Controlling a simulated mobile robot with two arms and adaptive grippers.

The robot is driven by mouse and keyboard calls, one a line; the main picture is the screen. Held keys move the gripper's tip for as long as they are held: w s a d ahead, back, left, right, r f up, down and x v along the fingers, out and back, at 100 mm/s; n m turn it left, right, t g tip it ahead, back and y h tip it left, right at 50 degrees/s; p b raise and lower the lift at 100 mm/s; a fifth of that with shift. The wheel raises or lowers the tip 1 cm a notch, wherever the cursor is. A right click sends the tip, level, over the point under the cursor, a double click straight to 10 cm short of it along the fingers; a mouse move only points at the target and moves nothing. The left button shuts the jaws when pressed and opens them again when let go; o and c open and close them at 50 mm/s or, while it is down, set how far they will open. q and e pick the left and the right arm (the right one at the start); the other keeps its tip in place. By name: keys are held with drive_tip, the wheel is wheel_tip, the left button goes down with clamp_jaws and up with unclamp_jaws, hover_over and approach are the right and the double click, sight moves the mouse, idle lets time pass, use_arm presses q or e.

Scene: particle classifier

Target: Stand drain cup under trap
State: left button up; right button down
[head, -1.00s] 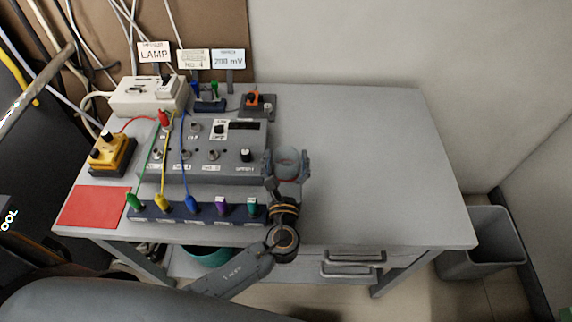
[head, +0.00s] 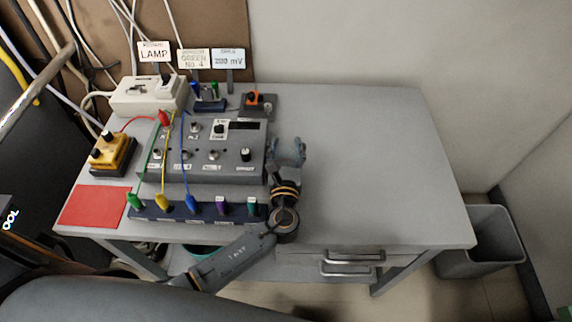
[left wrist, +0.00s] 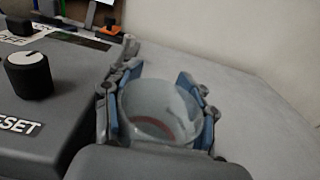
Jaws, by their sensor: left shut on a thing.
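My left gripper (head: 288,152) is over the grey bench, just right of the control box. In the left wrist view the gripper (left wrist: 160,112) is shut on a clear, round cup (left wrist: 158,98), with blue finger pads on both sides of it. The cup is open at the top and has a reddish patch inside low down. In the head view the cup is hard to make out between the fingers. I cannot tell whether it touches the bench. No part is clearly recognisable as the trap. My right gripper is not in view.
The grey control box (head: 195,165) with a knob (left wrist: 27,75) stands close left of the gripper. A dark socket strip (head: 180,212) with coloured plugs lies in front. An orange-topped block (head: 258,101) stands behind. The bench's right half (head: 390,170) is clear.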

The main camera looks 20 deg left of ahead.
use_arm(q)
drive_tip(key=shift+c, duration=0.5)
drive_tip(key=shift+c, duration=0.7)
drive_tip(key=shift+r, duration=0.25)
drive_tip(key=shift+c, duration=0.2)
drive_tip(key=r, duration=0.3)
drive_tip(key=shift+s+r+p, duration=0.3)
drive_tip(key=shift+s+p, duration=0.05)
drive_tip(key=shift+c, duration=0.2)
drive_tip(key=s+a+r+m+h, duration=0.1)
drive_tip(key=s+r, duration=0.1)
drive_tip(key=s, duration=0.3)
drive_tip(key=s+a+r+m+h, duration=0.1)
drive_tip(key=s+r+h, duration=0.1)
drive_tip(key=s, duration=0.4)
drive_tip(key=s+a+r+m+h, duration=0.1)
drive_tip(key=s+r, duration=0.3)
drive_tip(key=s, duration=0.2)
drive_tip(key=shift+s+t+h+p, duration=0.15)
drive_tip(key=shift+t+h+p, duration=0.15)
drive_tip(key=shift+d, duration=0.1)
